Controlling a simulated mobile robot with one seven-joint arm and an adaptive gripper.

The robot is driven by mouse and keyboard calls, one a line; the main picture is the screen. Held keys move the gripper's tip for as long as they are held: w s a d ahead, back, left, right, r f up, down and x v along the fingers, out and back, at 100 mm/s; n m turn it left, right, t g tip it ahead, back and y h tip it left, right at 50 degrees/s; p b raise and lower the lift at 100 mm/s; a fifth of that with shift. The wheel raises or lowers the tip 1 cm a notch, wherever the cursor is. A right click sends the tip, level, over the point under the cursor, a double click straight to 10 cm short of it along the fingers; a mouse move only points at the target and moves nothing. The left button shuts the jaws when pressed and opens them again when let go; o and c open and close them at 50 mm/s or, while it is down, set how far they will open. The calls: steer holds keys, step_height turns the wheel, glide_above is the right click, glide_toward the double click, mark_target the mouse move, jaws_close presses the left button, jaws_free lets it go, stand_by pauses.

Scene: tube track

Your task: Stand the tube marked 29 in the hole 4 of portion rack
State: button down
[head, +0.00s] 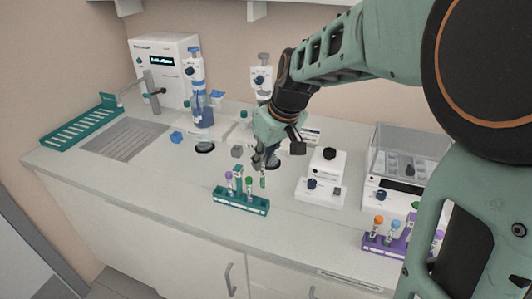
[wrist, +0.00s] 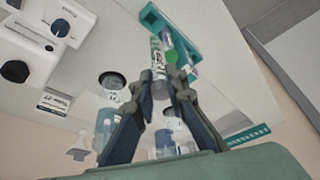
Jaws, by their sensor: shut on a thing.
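My gripper (head: 264,164) is shut on a slim tube (head: 263,180), held upright above the right part of the teal rack. In the wrist view my gripper (wrist: 160,88) pinches the tube (wrist: 157,52) near its capped end; dark marks show on its label, but I cannot read a number. The teal rack (head: 230,203) stands on the counter with a few tubes with purple and green caps in it. It also shows in the wrist view (wrist: 184,28), beyond the held tube. Which rack is the portion rack, and the hole numbers, cannot be read.
A purple rack (head: 375,246) with several capped tubes stands at right. A white device (head: 318,190) and a balance-like box (head: 400,160) stand behind. A sink (head: 125,140) is at left, near blue-topped bottles (head: 203,112). Counter around the teal rack is mostly clear.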

mark_target(263, 188)
steer(key=shift+f+b, duration=1.55)
steer(key=shift+f, duration=0.8)
steer(key=shift+f+b, duration=0.55)
steer(key=shift+b, duration=0.1)
steer(key=shift+f+b, duration=0.4)
steer(key=shift+f, duration=0.05)
steer(key=shift+f, duration=0.15)
steer(key=shift+f+b, duration=0.5)
steer(key=shift+b, duration=0.05)
steer(key=c, duration=1.8)
jaws_free()
steer(key=shift+c, duration=0.2)
